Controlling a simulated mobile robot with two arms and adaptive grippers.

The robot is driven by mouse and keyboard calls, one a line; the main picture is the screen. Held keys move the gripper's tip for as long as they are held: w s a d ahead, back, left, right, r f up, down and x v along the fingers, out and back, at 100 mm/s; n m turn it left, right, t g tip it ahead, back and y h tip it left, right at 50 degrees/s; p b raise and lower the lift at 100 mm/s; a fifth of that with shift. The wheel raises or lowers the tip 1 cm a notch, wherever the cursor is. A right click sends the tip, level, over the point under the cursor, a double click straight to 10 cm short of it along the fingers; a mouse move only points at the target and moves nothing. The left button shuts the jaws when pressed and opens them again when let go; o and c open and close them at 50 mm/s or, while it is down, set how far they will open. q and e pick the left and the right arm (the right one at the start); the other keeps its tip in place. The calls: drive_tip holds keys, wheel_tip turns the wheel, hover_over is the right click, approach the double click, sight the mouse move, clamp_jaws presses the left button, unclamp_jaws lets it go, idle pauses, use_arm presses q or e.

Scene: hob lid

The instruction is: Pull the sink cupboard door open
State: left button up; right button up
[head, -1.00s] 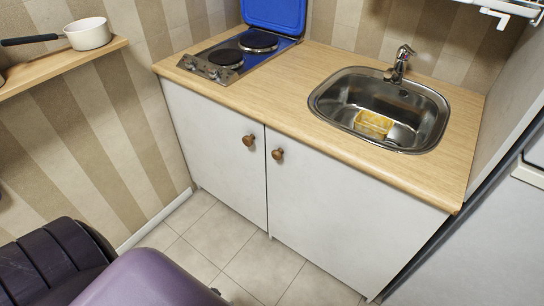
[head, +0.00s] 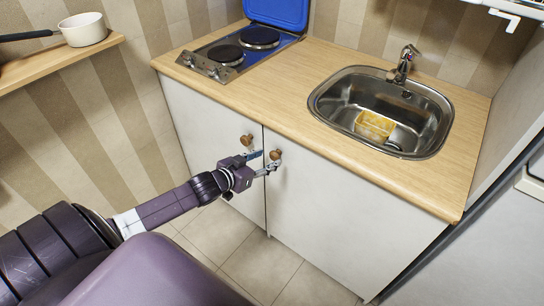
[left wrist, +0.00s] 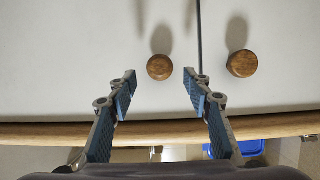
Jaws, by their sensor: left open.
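The sink cupboard door (head: 325,225) is the white right-hand door under the sink and looks shut. Its round brown wooden knob (head: 275,154) is at its upper left corner. My left gripper (head: 266,163) is open at this knob, one finger on either side of its line. In the left wrist view, which is upside down, the same knob (left wrist: 160,67) lies between the open fingertips (left wrist: 161,76), about level with or just beyond them. I see no finger touching it. My right gripper is not in view.
The left door (head: 205,135) has a similar knob (head: 247,140) close beside my gripper. The worktop (head: 300,85) overhangs the doors. A sink (head: 420,105) holds a yellow container (head: 374,126). Floor (head: 262,265) before the doors is clear.

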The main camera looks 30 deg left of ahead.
sight(273, 156)
use_arm(q)
drive_tip(key=shift+x, duration=1.95)
clamp_jaws()
